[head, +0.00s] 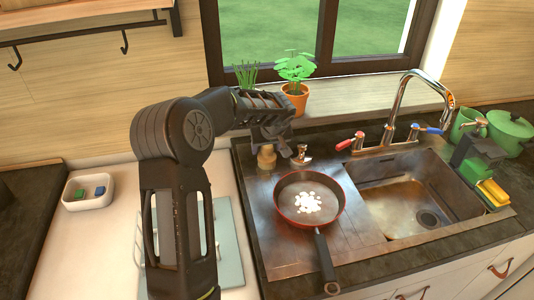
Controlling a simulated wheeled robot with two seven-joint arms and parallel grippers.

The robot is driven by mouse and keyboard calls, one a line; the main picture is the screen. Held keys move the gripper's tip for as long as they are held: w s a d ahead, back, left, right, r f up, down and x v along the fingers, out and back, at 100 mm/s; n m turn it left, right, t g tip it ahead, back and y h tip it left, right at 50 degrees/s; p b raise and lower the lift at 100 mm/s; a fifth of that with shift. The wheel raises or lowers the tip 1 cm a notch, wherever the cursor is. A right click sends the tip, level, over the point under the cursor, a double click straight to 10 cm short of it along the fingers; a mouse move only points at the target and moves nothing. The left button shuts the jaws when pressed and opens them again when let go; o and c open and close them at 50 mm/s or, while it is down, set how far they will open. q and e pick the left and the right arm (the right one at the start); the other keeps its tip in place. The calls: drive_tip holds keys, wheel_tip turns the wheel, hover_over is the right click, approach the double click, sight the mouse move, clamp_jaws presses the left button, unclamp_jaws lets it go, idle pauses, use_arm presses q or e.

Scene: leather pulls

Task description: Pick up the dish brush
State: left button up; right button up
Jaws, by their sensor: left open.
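My left gripper (277,138) is open and points down at the back left of the sink's drainboard. A light wooden piece (266,158) stands right below and between or beside its fingers; it may be the dish brush, but the gripper hides its upper part. I cannot tell whether the fingers touch it. A small metal and orange-brown object (302,155) stands just right of the gripper. My right gripper is not in view.
A red-rimmed pan (328,214) with white bits sits on the drainboard, handle toward the front. The sink basin (390,190) and tap (396,100) are right. A potted plant (296,90) stands on the sill behind. A white dish (88,190) is at left.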

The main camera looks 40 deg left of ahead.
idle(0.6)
use_arm(q)
clamp_jaws()
idle(0.5)
